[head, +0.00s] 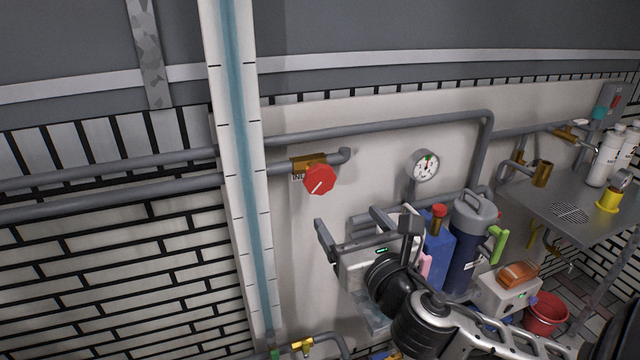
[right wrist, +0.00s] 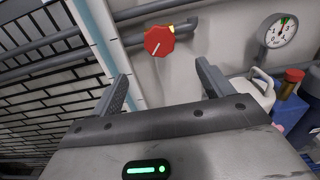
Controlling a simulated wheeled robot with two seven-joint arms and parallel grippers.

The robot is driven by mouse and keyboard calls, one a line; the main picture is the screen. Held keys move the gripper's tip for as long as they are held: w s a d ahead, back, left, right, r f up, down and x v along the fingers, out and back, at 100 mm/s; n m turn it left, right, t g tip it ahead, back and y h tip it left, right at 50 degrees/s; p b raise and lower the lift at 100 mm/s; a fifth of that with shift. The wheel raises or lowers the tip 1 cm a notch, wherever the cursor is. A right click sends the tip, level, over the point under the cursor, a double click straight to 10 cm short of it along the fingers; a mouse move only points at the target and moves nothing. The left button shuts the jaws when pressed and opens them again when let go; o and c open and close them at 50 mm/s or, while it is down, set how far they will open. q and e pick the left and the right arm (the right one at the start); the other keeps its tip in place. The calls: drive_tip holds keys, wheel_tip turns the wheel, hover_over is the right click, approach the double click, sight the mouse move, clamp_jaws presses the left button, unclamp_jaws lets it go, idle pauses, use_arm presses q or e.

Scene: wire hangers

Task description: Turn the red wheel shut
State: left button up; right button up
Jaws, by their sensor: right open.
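The red wheel (head: 320,179) is a small faceted knob with a white line on its face. It sits on a brass valve (head: 309,163) on a grey wall pipe. My right gripper (head: 348,228) is below and a little right of the wheel in the head view, with its fingers apart and nothing between them. In the right wrist view the wheel (right wrist: 159,41) shows beyond the open fingers (right wrist: 160,85), in the gap between them and apart from both. My left gripper is in neither view.
A pressure gauge (head: 425,166) is on the wall right of the wheel. A blue container (head: 437,255) and a dark blue flask (head: 468,240) stand behind my right arm. A metal shelf (head: 540,205) with bottles is at the right. The wall around the wheel is clear.

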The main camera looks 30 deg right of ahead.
sight(321, 183)
drive_tip(key=p+x, duration=0.1)
drive_tip(key=x, duration=1.3)
drive_tip(key=shift+w, duration=0.35)
drive_tip(key=c, duration=1)
